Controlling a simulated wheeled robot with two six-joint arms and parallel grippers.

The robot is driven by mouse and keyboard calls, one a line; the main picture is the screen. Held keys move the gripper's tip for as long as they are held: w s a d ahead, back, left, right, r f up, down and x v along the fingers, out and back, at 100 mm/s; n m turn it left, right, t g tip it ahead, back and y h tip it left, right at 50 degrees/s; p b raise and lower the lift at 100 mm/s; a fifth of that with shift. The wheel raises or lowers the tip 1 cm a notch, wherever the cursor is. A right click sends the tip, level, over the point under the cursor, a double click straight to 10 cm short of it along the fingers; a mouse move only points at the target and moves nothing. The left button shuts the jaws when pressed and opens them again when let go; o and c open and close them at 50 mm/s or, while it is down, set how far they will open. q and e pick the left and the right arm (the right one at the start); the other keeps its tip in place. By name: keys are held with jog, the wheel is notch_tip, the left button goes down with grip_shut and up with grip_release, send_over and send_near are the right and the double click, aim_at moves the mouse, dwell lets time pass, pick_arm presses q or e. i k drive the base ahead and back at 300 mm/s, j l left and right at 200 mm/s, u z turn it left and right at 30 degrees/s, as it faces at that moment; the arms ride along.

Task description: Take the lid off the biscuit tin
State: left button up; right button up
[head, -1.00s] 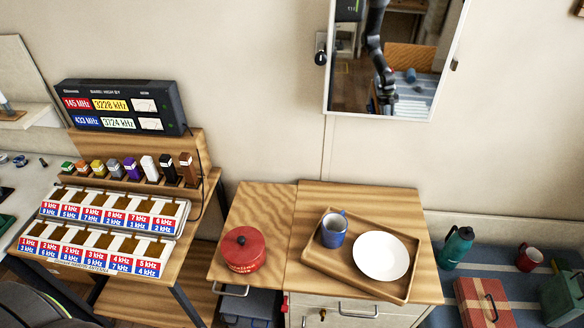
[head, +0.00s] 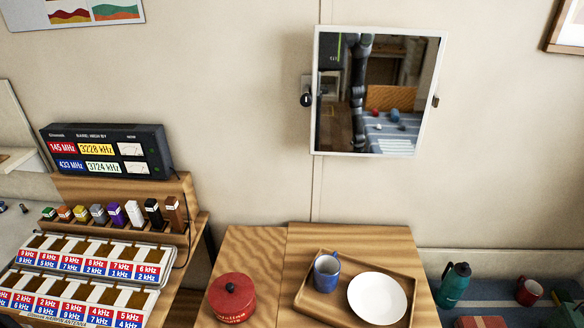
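The biscuit tin (head: 231,304) is round and red, with its lid (head: 232,289) on and a small dark knob on top. It stands on the left part of the wooden cabinet top, left of the tray. Lettering shows on its front side, near the bottom edge of the head view. Neither of my grippers shows directly in the view. A dark arm shows only as a reflection in the wall mirror.
A wooden tray (head: 304,305) on the cabinet top (head: 350,237) holds a blue mug (head: 326,272) and a white plate (head: 377,298). A mirror (head: 318,100) hangs above. Left is a desk with a radio (head: 105,150) and labelled cubbies (head: 85,287). Right are a teal flask (head: 454,285) and red mug (head: 529,292).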

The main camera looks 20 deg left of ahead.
aim_at(231, 293)
jog(key=k+j+u, duration=0.1)
jog(key=u, duration=0.85)
